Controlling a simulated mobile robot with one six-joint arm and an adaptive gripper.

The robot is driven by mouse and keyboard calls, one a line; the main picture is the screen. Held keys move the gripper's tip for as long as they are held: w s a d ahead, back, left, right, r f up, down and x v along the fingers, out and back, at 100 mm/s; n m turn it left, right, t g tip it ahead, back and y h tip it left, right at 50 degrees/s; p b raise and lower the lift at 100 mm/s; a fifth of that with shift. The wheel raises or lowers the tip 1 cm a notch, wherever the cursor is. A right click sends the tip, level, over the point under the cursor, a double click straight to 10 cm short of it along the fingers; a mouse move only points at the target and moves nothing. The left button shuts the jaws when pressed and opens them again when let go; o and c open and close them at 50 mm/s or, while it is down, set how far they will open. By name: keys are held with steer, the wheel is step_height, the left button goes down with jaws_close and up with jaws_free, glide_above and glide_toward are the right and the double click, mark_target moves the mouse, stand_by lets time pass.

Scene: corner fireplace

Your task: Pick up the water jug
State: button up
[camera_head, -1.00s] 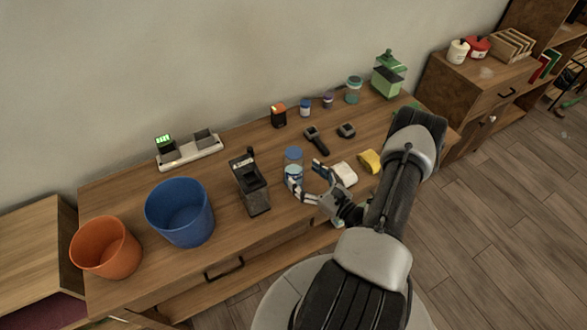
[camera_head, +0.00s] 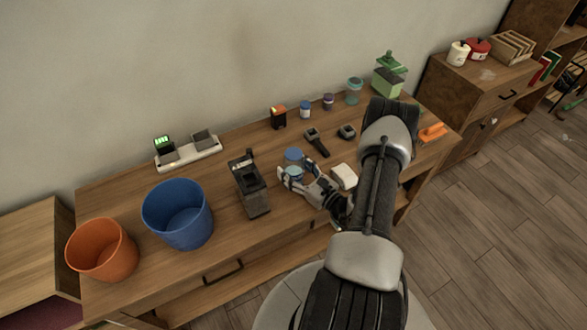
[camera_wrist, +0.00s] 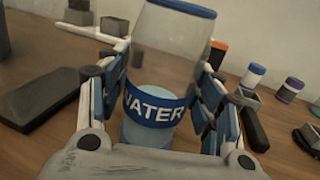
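The water jug (camera_head: 293,156) is clear with a blue top and stands on the wooden table. In the wrist view the jug (camera_wrist: 155,107) fills the middle, with a blue band reading "WATER". Its top is cut off by the frame. My gripper (camera_head: 294,179) is low at the jug, on its near side. In the wrist view my gripper (camera_wrist: 160,98) has one finger on each side of the jug. The fingers are spread and very close to its sides. I cannot tell whether they touch it.
A dark device (camera_head: 249,187) stands left of the jug; blue (camera_head: 178,215) and orange (camera_head: 102,250) buckets are farther left. A white block (camera_head: 344,177) lies close to the gripper's right. A black tool (camera_head: 317,142) and small jars are behind. Bare table lies behind the dark device.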

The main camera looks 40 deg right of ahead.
steer(key=c, duration=0.8)
step_height(320, 180, up, 20)
steer(key=p, duration=0.6)
